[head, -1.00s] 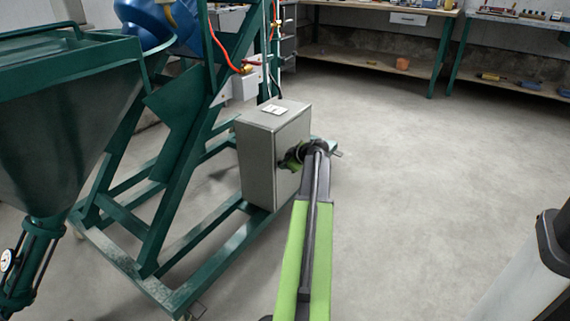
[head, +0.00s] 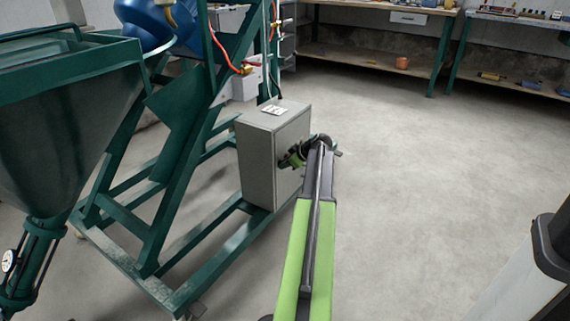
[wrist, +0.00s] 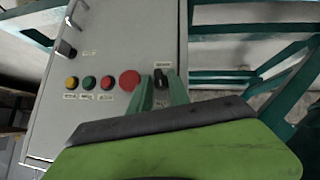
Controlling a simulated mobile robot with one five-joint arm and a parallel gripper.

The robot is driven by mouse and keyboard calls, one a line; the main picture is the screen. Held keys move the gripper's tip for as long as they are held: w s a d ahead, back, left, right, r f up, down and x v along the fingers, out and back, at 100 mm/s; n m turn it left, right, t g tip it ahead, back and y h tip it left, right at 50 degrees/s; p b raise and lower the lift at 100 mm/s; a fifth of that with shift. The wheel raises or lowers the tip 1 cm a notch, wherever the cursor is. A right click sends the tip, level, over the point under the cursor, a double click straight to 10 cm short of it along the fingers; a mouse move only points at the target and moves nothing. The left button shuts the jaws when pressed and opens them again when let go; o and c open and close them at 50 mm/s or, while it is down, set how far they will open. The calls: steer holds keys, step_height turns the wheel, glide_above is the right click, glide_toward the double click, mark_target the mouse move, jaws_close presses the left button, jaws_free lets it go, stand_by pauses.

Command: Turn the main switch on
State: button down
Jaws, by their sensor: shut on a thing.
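The grey control box (head: 262,160) stands on the green machine frame. In the wrist view its panel (wrist: 110,35) shows a black rotary knob (wrist: 161,76) with small labels too blurred to read; I cannot confirm from them that it is the main switch. My gripper (wrist: 159,88) is shut on this knob, one green finger on each side. In the head view my gripper (head: 290,160) is at the box's right-hand face, and the panel's controls are mostly hidden.
Beside the knob are a large red button (wrist: 130,80) and smaller red (wrist: 107,82), green (wrist: 89,83) and yellow (wrist: 71,82) buttons. Another black switch (wrist: 66,50) sits farther off. A green hopper (head: 65,130) stands left. Floor to the right is clear.

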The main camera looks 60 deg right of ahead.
steer(key=shift+m+y, duration=0.5)
steer(key=shift+y, duration=0.7)
stand_by(2.5)
steer(key=c, duration=1.5)
jaws_free()
steer(key=shift+w+d+f, duration=0.1)
steer(key=shift+f, duration=0.05)
steer(key=shift+p, duration=0.3)
steer(key=p+v, duration=1.2)
steer(key=v, duration=0.5)
steer(key=shift+r, duration=0.3)
